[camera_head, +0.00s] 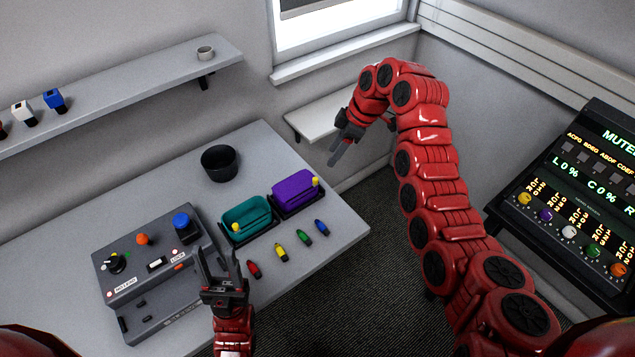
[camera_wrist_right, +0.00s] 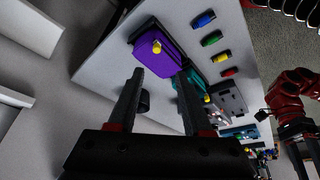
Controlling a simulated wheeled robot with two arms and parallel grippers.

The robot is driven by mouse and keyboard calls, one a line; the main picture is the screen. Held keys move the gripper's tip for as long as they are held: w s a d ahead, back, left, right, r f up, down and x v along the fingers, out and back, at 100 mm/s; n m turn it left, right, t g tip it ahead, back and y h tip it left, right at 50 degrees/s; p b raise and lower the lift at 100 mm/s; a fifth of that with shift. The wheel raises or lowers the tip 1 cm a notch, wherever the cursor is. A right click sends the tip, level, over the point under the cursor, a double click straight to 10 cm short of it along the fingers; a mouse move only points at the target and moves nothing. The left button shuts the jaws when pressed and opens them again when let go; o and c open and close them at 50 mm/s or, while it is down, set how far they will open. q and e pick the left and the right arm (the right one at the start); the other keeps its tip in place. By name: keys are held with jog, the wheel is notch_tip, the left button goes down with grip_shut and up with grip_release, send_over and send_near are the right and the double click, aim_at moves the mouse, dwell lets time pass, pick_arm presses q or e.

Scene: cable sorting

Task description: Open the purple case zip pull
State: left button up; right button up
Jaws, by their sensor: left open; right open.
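The purple case (camera_head: 293,191) sits in a dark tray at the right part of the grey table. Its yellow zip pull (camera_head: 315,182) is at the case's right end. In the right wrist view the purple case (camera_wrist_right: 167,56) lies ahead of my fingers, with the yellow pull (camera_wrist_right: 156,47) at its near-top end. My right gripper (camera_head: 338,152) is open and empty, above and to the right of the case, apart from it. My left gripper (camera_head: 219,266) is open and empty above the table's front, by the control box.
A teal case (camera_head: 246,217) with a yellow pull sits left of the purple one. Red, yellow, green and blue connectors (camera_head: 303,237) lie in front. A grey control box (camera_head: 150,262) is at left, a black bowl (camera_head: 219,162) behind. A mixer panel (camera_head: 575,190) stands at far right.

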aim_at(316, 179)
jog(key=x, duration=0.8)
jog(key=w+x, duration=0.1)
jog(key=x, duration=0.3)
jog(key=shift+p, duration=0.35)
jog(key=shift+s, duration=0.1)
grip_shut()
dwell(0.5)
